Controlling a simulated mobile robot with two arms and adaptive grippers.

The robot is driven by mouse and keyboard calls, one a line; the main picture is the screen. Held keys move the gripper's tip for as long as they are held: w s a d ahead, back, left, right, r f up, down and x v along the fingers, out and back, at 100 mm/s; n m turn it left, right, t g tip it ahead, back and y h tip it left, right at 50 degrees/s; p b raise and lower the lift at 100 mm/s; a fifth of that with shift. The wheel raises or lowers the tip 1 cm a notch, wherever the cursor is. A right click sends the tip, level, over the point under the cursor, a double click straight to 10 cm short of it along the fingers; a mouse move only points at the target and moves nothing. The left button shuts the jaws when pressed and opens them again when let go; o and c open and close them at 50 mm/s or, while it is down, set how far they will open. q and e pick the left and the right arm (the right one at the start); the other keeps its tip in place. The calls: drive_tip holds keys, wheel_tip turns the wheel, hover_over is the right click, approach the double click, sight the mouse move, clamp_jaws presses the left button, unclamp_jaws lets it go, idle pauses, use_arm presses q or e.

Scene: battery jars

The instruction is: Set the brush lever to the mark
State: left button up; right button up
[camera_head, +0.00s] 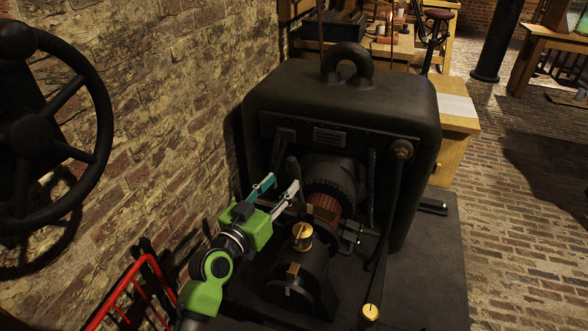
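A large black dynamo-like machine (300,95) with a ring on top stands by the brick wall. At its front is a copper-coloured drum (327,205). A dark upright handle (293,167), which may be the brush lever, rises beside the drum. My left gripper (286,184), on a green wrist, has its two fingers spread apart near this handle. The handle's upper end shows between and beyond the fingertips; I cannot tell whether they touch it. I cannot make out the mark. My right gripper is not in view.
A brass-capped part (302,237) stands just right of my wrist. A long dark arm with a brass end (370,312) hangs at the machine's right. A handwheel (45,130) and red rail (130,285) are at left. The brick floor at right has free room.

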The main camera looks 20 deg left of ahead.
sight(291, 173)
use_arm(q)
drive_tip(key=w, duration=0.3)
drive_tip(key=w+d, duration=0.1)
drive_tip(key=w, duration=0.2)
drive_tip(key=shift+w+d, duration=0.15)
drive_tip(key=shift+w, duration=0.15)
drive_tip(key=shift+w+d, duration=0.1)
drive_tip(key=shift+w, duration=0.35)
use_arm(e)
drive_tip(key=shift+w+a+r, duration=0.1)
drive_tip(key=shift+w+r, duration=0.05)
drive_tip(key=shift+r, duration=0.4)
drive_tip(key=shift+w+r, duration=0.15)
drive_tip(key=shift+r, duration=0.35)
use_arm(q)
clamp_jaws()
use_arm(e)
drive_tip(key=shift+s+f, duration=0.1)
